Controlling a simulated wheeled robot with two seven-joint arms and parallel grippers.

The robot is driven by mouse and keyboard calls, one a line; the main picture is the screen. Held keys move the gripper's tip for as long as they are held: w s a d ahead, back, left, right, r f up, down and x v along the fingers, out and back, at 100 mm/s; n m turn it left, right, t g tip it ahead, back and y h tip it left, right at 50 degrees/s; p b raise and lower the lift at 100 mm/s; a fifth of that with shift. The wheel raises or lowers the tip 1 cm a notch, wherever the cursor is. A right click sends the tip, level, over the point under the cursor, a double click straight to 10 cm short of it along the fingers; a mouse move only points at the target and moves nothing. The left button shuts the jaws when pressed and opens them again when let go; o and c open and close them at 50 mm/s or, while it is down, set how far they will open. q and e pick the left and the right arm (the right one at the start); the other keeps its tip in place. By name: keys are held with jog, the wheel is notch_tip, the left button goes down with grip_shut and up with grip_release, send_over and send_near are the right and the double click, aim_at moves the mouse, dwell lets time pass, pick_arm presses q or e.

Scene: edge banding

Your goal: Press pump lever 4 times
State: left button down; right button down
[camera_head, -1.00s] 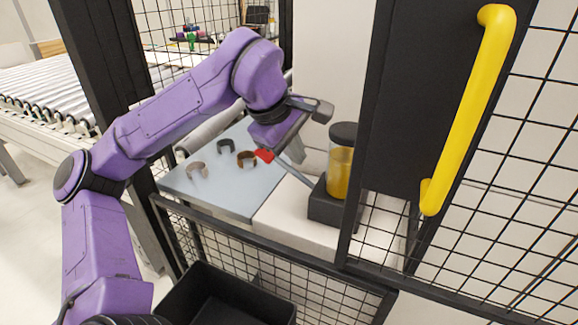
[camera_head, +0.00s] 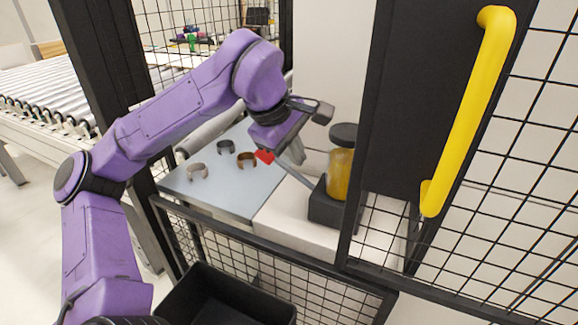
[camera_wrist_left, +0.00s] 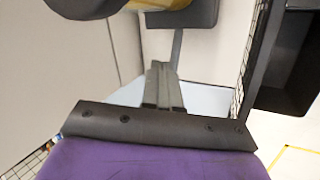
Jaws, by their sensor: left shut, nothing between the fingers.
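The pump has a black base (camera_head: 328,208), an amber container (camera_head: 340,174) and a black cap (camera_head: 344,134). A thin grey lever (camera_head: 297,174) runs from the base up and left towards my left gripper. My left gripper (camera_head: 298,152) is shut and empty, left of the container and close above the lever. In the left wrist view, the shut fingers (camera_wrist_left: 161,86) lie over the lever (camera_wrist_left: 177,46), which leads to the base (camera_wrist_left: 182,14). I cannot tell whether they touch it. A small red part (camera_head: 264,157) shows beside the gripper. My right gripper is out of view.
Grey, dark and brown open rings (camera_head: 197,171) lie on the pale blue plate (camera_head: 225,195) to the left. A mesh fence (camera_head: 235,240) and a black bin (camera_head: 225,305) stand in front. A dark door with a yellow handle (camera_head: 465,110) is to the right.

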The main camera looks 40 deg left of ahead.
aim_at(285, 168)
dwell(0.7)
pick_arm(q)
jog(key=shift+a+f, duration=0.25)
jog(key=shift+f, duration=0.1)
jog(key=shift+s+a+f+b, duration=0.1)
jog(key=shift+a+f+b, duration=0.25)
jog(key=shift+f, duration=0.25)
jog(key=shift+s+a+f+b, duration=0.1)
jog(key=shift+a+f+b, duration=0.1)
jog(key=shift+f+b, duration=0.3)
jog(key=shift+s+a+f+b, duration=0.1)
jog(key=shift+a+f+b, duration=0.2)
jog(key=shift+f, duration=0.35)
dwell(1.8)
dwell(0.5)
jog(key=shift+d+r+p, duration=0.2)
jog(key=shift+r+p, duration=0.55)
jog(key=shift+w+d+r+p, duration=0.15)
jog(key=shift+d+r+p, duration=0.3)
jog(key=shift+r+p, duration=0.25)
jog(key=shift+w+d+r+p, duration=0.15)
jog(key=shift+d+r+p, duration=0.25)
jog(key=shift+r+p, duration=0.25)
